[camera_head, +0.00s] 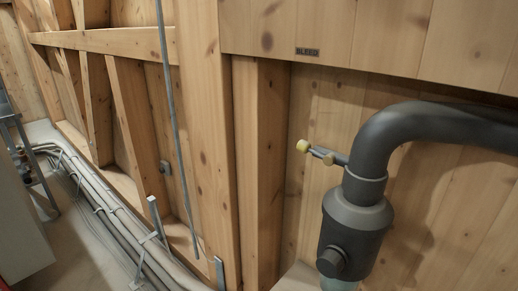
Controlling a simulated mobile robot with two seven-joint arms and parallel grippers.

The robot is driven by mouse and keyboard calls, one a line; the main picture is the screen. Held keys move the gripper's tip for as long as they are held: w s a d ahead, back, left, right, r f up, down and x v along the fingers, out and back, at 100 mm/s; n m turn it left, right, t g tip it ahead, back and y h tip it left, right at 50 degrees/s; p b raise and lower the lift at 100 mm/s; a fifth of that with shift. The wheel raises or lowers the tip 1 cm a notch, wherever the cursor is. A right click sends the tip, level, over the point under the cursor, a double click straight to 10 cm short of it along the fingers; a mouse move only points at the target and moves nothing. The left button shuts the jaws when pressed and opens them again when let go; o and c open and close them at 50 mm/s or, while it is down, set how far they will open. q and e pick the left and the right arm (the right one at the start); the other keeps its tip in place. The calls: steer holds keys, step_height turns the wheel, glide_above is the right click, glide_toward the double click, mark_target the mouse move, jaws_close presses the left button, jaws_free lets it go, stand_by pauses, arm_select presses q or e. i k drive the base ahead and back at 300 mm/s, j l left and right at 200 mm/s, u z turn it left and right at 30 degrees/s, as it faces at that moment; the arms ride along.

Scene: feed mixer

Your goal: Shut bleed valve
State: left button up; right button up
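The bleed valve (326,156) is a small metal fitting with a pale yellow knob (303,146) at its left end and a brass-coloured part near its middle. It sticks out to the left from the neck of a dark grey pipe (367,160). A small dark label reading "BLEED" (307,52) is on the wooden board above it. I cannot tell from this view whether the valve is open or shut. Neither of my grippers is in view.
The pipe bends right along the wooden wall (440,210); a thick grey body (354,225) hangs below it. A thin grey conduit (170,100) runs down a post. Several pipes (110,215) lie along the floor at left. The space left of the knob looks clear.

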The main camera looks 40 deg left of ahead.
mark_target(303, 147)
steer(key=u, duration=0.8)
